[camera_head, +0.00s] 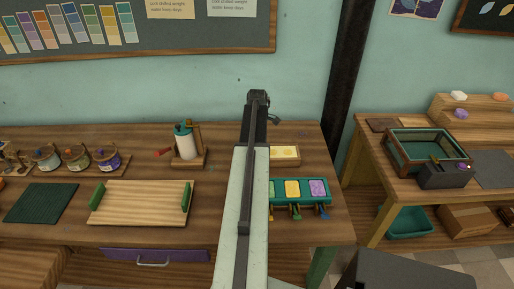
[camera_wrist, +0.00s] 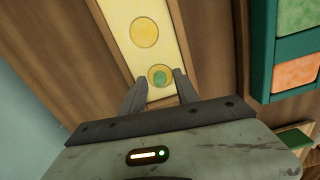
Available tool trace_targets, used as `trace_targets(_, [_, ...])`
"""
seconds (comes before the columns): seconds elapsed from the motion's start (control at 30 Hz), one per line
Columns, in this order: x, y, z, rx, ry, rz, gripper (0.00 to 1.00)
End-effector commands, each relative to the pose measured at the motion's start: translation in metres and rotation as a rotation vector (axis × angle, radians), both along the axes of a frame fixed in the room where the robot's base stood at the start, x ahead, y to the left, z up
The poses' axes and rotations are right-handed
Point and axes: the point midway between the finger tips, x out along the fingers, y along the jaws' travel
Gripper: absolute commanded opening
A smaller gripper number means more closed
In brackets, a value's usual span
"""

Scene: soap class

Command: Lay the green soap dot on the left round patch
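The pale yellow board (camera_wrist: 122,12) shows two round yellow patches in the wrist view. The green soap dot (camera_wrist: 160,77) appears on the nearer patch (camera_wrist: 151,71), inside its outline. The other patch (camera_wrist: 144,33) is bare. My gripper (camera_wrist: 161,74) is open, with one finger on each side of the dot and a visible gap to it on both sides. In the head view the board (camera_head: 285,161) is partly hidden behind my arm, and the green dot and fingertips are hidden. The nearer wrist-view patch appears to be the left one.
A teal tray (camera_head: 300,204) with green, yellow and purple blocks stands in front of the board; its green and orange blocks show in the wrist view (camera_wrist: 271,48). A pump bottle (camera_head: 184,143) stands to the left, beyond a wooden tray (camera_head: 140,203). A dark post (camera_head: 347,75) rises behind.

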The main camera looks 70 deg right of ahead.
Motion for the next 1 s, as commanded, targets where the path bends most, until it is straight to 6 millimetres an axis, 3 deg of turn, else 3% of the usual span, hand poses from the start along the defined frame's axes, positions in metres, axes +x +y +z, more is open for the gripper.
trace_targets(0.37, [0.001, 0.000, 0.010, 0.000, 0.000, 0.001, 0.37])
trace_targets(0.57, [0.001, 0.000, 0.044, 0.000, 0.000, 0.001, 0.37])
trace_targets(0.8, [0.001, 0.001, 0.099, 0.000, 0.000, 0.001, 0.37])
trace_targets(1.0, [0.001, 0.001, 0.125, 0.000, 0.000, 0.002, 0.37])
